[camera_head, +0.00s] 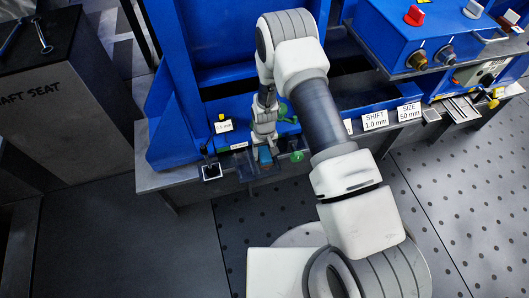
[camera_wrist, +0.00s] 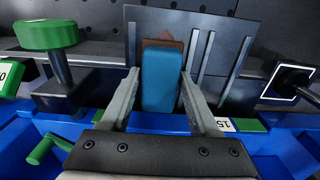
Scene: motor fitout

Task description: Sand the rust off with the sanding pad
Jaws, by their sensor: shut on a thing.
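The blue sanding pad (camera_wrist: 161,78) is between the two fingers of my gripper (camera_wrist: 162,98), which is shut on it. In the wrist view the pad lies over a grey metal plate (camera_wrist: 262,45) with long slots. A reddish-brown rust patch (camera_wrist: 164,38) shows on the plate just beyond the pad's far end; the rest of it is hidden under the pad. I cannot tell whether the pad touches the plate. In the head view my gripper (camera_head: 264,135) points down at the bench's front edge, with the pad (camera_head: 265,155) below it.
A green-topped knob (camera_wrist: 48,35) stands left of the plate and a black-handled part (camera_wrist: 292,78) stands right. A green handle (camera_wrist: 42,150) is at the lower left. A blue control box (camera_head: 420,35) with a red knob stands on the right. Dark floor lies in front.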

